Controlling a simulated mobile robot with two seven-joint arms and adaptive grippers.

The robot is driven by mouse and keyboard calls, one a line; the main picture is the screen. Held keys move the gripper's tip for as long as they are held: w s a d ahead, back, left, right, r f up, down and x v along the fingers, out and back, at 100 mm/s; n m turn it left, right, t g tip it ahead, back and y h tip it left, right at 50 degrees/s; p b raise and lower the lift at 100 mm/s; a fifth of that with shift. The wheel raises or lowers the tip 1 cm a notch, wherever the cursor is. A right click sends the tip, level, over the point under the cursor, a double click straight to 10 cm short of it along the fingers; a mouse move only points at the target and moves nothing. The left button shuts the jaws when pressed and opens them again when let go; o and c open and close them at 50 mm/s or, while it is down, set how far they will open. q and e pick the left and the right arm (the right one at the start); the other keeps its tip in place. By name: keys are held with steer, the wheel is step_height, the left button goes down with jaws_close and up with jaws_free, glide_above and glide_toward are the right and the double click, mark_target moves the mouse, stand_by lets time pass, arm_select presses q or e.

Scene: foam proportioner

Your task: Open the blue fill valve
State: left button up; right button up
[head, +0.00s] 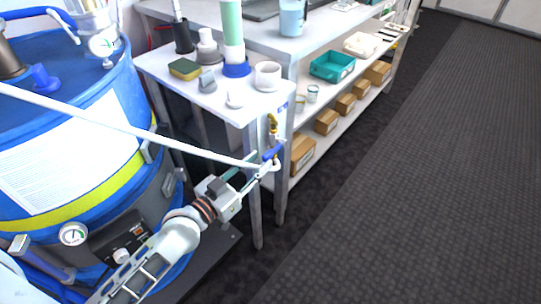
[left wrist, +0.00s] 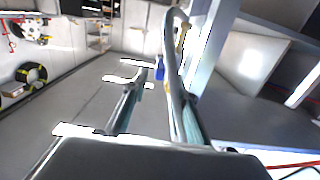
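The fill valve's blue handle (head: 273,151) sits below a brass fitting (head: 272,126) at the end of the white side table. My left gripper (head: 263,166) is at the handle, with its fingers reaching up toward it from lower left. In the left wrist view the two fingers are spread apart, and the blue handle (left wrist: 159,68) shows in the gap near their tips. The brass fitting (left wrist: 181,39) is beyond the right finger. Whether a finger touches the handle cannot be told. My right gripper is not in view.
A blue drum (head: 95,85) with gauges stands at left. A thin white line, perhaps a hose (head: 130,127), runs from the left edge toward the valve. The side table (head: 215,103) holds several small items. Shelves with boxes (head: 327,122) stand behind. Open floor (head: 420,180) lies right.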

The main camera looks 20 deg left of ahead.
mark_target(263, 159)
arm_select(q)
steer(key=shift+x, duration=2.3)
steer(key=shift+f, duration=0.1)
jaws_close()
